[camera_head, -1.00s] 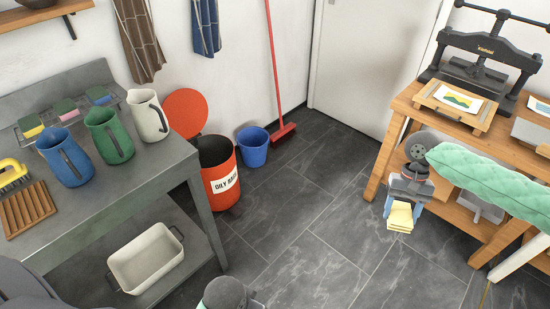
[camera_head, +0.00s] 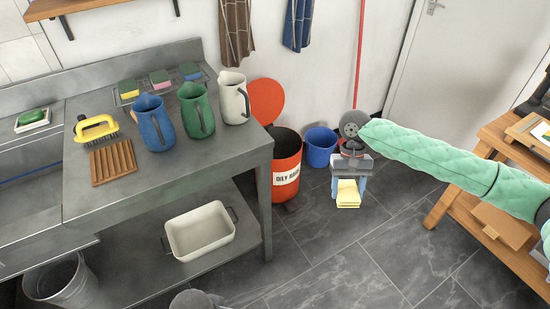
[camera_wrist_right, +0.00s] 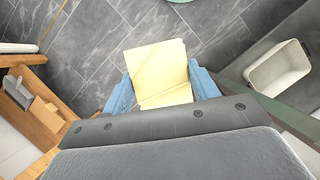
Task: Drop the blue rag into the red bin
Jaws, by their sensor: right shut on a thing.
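The red bin (camera_head: 284,198) stands on the floor beside the workbench, labelled "OILY RA…", with its round lid (camera_head: 267,100) raised against the wall. My right gripper (camera_head: 348,191) is shut on a folded cloth that looks pale yellow, not blue (camera_head: 348,196). The cloth also shows in the right wrist view (camera_wrist_right: 160,72), between the blue fingers. The gripper is to the right of the bin, in front of the blue bucket, and apart from the bin. A blue cloth (camera_head: 298,22) hangs on the wall. My left gripper is not in view.
The grey workbench (camera_head: 235,150) holds several jugs, a brush and sponges; a cream tub (camera_head: 200,232) sits on its lower shelf. A blue bucket (camera_head: 320,150) and red broom handle (camera_head: 360,60) are behind the gripper. A wooden table (camera_head: 460,190) is right. Floor between is open.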

